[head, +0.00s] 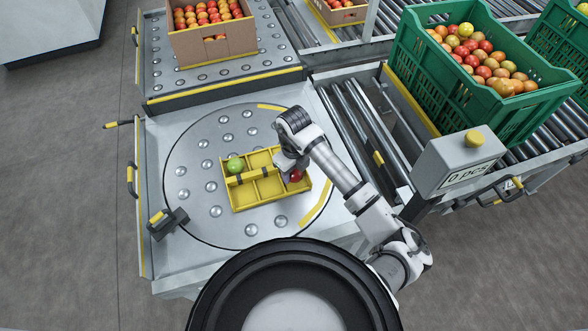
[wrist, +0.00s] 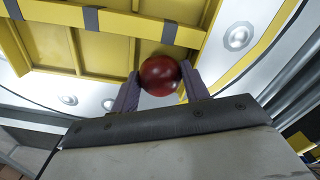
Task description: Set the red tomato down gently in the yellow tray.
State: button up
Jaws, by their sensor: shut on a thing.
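The red tomato (wrist: 160,75) is between the two fingers of my gripper (wrist: 160,88), which is shut on it. In the head view the red tomato (head: 296,175) shows at the right end of the yellow tray (head: 262,207), partly hidden by my gripper (head: 291,172). The tray has several compartments and a raised middle bar with dark bands. It also shows in the wrist view (wrist: 110,60), behind the tomato. I cannot tell whether the tomato touches the tray floor. A green tomato (head: 235,165) sits in the tray's far left compartment.
The tray lies on a round ball-studded turntable (head: 205,150). A cardboard box (head: 212,42) of tomatoes stands behind. A green crate (head: 440,85) of tomatoes and a grey counter box (head: 459,163) stand to the right, by rollers (head: 365,125). The turntable's left part is clear.

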jog(key=shift+f+b, duration=0.55)
jog(key=shift+f, duration=0.05)
jog(key=o, duration=0.8)
jog(key=c, duration=0.3)
jog(key=shift+r, duration=0.1)
jog(key=shift+r+p, duration=2.05)
jog(key=shift+r, duration=1.45)
